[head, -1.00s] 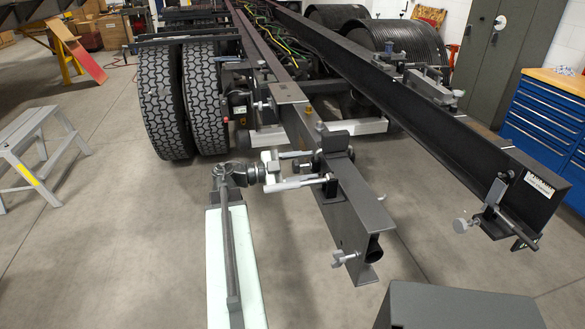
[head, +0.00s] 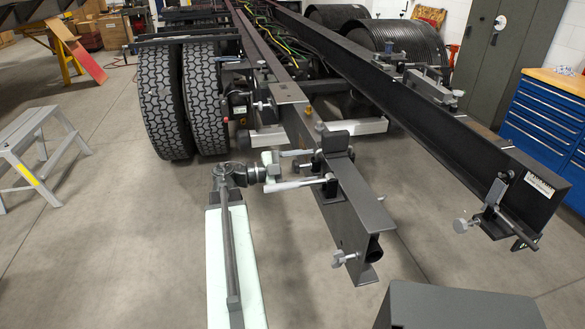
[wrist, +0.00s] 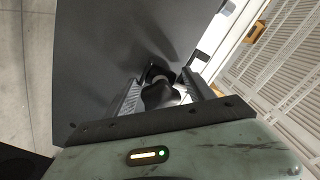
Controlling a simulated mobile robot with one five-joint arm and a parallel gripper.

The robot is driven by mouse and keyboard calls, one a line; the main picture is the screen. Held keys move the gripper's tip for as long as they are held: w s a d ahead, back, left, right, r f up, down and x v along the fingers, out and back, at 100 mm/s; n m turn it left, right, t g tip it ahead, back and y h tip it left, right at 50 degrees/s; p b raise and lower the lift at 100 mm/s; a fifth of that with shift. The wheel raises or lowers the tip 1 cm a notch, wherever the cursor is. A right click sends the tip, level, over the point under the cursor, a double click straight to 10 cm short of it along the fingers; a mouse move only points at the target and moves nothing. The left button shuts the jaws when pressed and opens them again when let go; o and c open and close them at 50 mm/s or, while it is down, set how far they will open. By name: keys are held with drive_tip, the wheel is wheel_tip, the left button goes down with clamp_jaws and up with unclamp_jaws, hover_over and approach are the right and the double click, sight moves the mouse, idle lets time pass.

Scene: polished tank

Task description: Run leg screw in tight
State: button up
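My gripper (head: 319,166) reaches in from the left beside the dark clamp (head: 338,160) on the beam in the head view. Its two pale fingers point right, at the clamp's near side. In the wrist view a dark, rounded knob (wrist: 160,96) sits between the two ribbed fingers (wrist: 165,92), probably the leg screw's head. The fingers stand on both sides of it, with little room to spare. Whether they press on it cannot be made out. The screw's shaft is hidden.
The dark beam (head: 365,205) runs toward me below the clamp. A grey screw handle (head: 345,259) sticks out near its end. Another screw (head: 463,226) is on the right rail (head: 440,130). A grey box (head: 455,308) stands in front, with open floor around.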

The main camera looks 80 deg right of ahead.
sight(293, 168)
drive_tip(key=o, duration=0.7)
drive_tip(key=shift+v, duration=3.55)
